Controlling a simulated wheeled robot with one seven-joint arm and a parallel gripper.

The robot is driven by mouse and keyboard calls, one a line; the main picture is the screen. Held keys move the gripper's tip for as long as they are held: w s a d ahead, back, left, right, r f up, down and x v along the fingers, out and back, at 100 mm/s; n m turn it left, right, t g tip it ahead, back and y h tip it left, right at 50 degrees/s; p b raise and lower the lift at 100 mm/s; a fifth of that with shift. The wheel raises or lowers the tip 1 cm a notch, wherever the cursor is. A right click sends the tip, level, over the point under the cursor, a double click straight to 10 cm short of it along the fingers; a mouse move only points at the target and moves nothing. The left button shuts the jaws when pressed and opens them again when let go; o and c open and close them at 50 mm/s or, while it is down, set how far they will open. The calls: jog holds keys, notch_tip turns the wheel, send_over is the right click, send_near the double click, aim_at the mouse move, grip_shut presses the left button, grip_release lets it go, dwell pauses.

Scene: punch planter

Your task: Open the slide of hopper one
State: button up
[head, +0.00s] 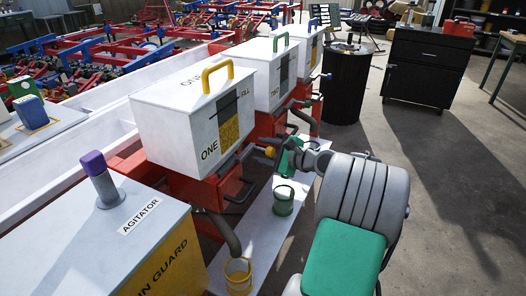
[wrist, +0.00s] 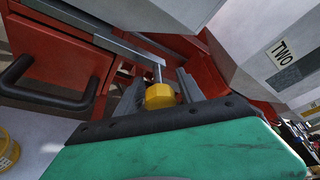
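Hopper one (head: 190,112) is a white box with a yellow handle and the label ONE. Its slide has a yellow knob (head: 269,152) on a metal rod that comes out from under the hopper. In the wrist view the yellow knob (wrist: 160,97) sits between the two grey fingers of my gripper (wrist: 160,88). The fingers look spread, with a small gap beside the knob; contact is not clear. In the head view my gripper (head: 266,151) is at the knob, at the hopper's right side. The slide plate itself is mostly hidden.
Hopper two (head: 270,75) stands just behind, its TWO label showing in the wrist view (wrist: 281,50). A black pull handle (wrist: 45,85) is left of the knob. A yellow cup (head: 238,275) and a green cup (head: 284,201) stand below.

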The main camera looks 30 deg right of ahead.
grip_shut()
dwell(1.1)
